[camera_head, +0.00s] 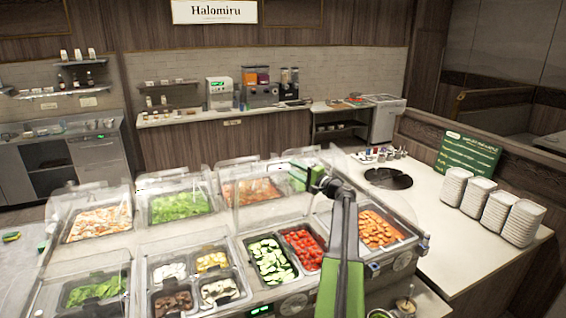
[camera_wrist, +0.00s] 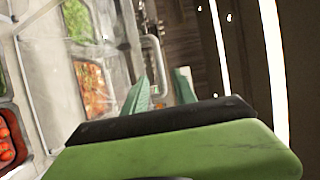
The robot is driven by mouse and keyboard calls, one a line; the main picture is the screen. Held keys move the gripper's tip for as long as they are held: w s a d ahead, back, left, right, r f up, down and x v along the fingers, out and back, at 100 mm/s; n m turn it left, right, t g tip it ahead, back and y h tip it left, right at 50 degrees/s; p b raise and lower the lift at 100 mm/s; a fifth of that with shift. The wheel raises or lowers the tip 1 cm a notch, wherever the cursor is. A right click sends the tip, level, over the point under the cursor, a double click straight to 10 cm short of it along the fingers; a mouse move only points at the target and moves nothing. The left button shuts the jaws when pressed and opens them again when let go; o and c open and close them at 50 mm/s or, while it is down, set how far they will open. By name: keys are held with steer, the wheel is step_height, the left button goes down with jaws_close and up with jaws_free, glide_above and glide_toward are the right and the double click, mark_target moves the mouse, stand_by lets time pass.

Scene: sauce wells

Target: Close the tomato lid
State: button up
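The tomato well (camera_head: 302,246) holds red tomatoes and sits beside the sliced cucumber (camera_head: 270,260) at the front of the counter. Its tomatoes also show at the left edge of the wrist view (camera_wrist: 8,140). A clear raised lid (camera_head: 262,205) stands behind these wells; which wells it covers is hard to tell. My gripper (camera_head: 306,174) is above and behind the tomatoes, near the lids' upper edges. In the wrist view, my gripper's green fingers (camera_wrist: 162,76) are apart. A pale curved handle (camera_wrist: 154,50) shows beyond them, with its lower end near the fingers; contact is unclear.
Other wells hold greens (camera_head: 178,207), shredded topping (camera_head: 98,222) and orange pieces (camera_head: 376,228) under or beside clear lids. My arm crosses above the front wells.

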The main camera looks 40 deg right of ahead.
mark_target(282, 162)
steer(key=w, duration=0.7)
steer(key=shift+r, duration=0.3)
jaws_close()
stand_by(0.9)
